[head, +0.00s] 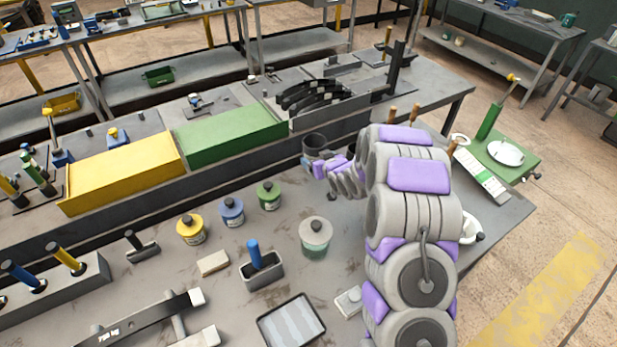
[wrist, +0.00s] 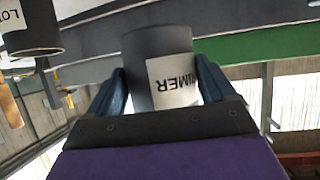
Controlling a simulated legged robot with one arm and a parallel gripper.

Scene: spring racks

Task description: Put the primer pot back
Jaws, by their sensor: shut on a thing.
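The primer pot is a dark grey cylinder with a white label reading "PRIMER", upside down in the wrist view (wrist: 158,50). In the head view the pot (head: 315,144) is beside the right end of the green box, near the raised back shelf. My gripper (wrist: 160,92) is shut on it, one dark blue finger on each side. In the head view my gripper (head: 316,164) is small and partly hides the pot's lower part. I cannot tell whether the pot's base touches a surface.
A second dark pot (wrist: 30,28), its label starting "LO", stands close by. The green box (head: 235,137) and yellow box (head: 125,172) line the back shelf. Several lidded jars, such as a clear green one (head: 315,237), stand on the bench in front. My arm hides the bench's right part.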

